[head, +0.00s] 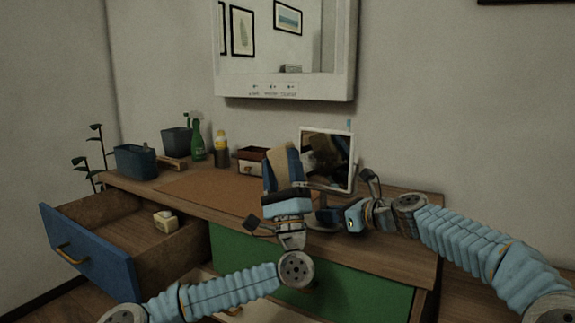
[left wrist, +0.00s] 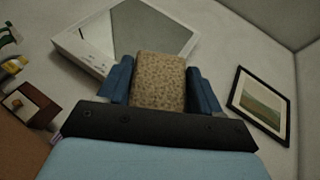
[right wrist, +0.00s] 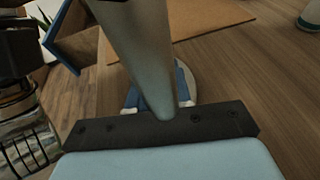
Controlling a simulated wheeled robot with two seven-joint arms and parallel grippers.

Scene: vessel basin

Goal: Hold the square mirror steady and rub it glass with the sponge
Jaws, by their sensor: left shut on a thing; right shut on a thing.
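The square mirror (head: 327,160) stands upright in a white frame near the right end of the dresser top, its glass showing dark and tan reflections. My right gripper (head: 327,214) is shut on its grey stand, low down; the stand rises between the fingers in the right wrist view (right wrist: 140,50). Its round base (right wrist: 187,82) is partly hidden. My left gripper (head: 282,176) is shut on the tan speckled sponge (left wrist: 158,82), held between the blue fingers just left of the mirror. The sponge also shows in the head view (head: 283,162). I cannot tell whether it touches the glass.
A brown mat (head: 205,190) covers the dresser's middle. Behind it are a brown box (head: 251,160), a yellow-capped bottle (head: 221,150), a green spray bottle (head: 197,143) and dark bins (head: 135,161). An open blue drawer (head: 90,255) juts out at left. A large wall mirror (head: 285,93) hangs above.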

